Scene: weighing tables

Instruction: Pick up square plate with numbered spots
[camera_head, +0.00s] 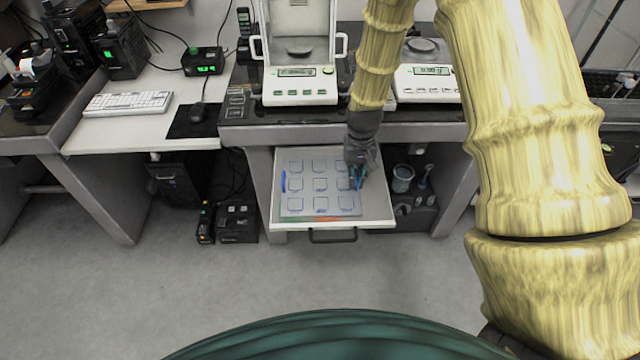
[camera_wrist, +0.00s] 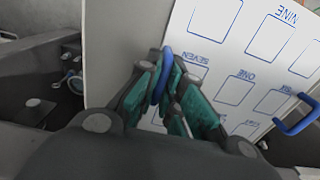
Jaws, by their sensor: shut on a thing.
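The square plate with numbered spots (camera_head: 320,188) lies in the open white drawer under the table. It is light grey with blue-outlined squares and a blue handle on its left and right sides. In the wrist view the plate (camera_wrist: 230,50) shows the words NINE, SEVEN and ONE. My gripper (camera_head: 357,176) is at the plate's right side in the head view. In the wrist view its green-padded fingers (camera_wrist: 172,98) are shut on the near blue handle (camera_wrist: 163,75). The other blue handle (camera_wrist: 297,117) is free. I cannot tell whether the plate is lifted.
The drawer's front rim (camera_head: 290,226) and dark pull face me. Two balances (camera_head: 300,85) stand on the table above. Cups and small tools (camera_head: 403,178) sit on a shelf right of the drawer. A keyboard (camera_head: 128,103) is at left. The front floor is clear.

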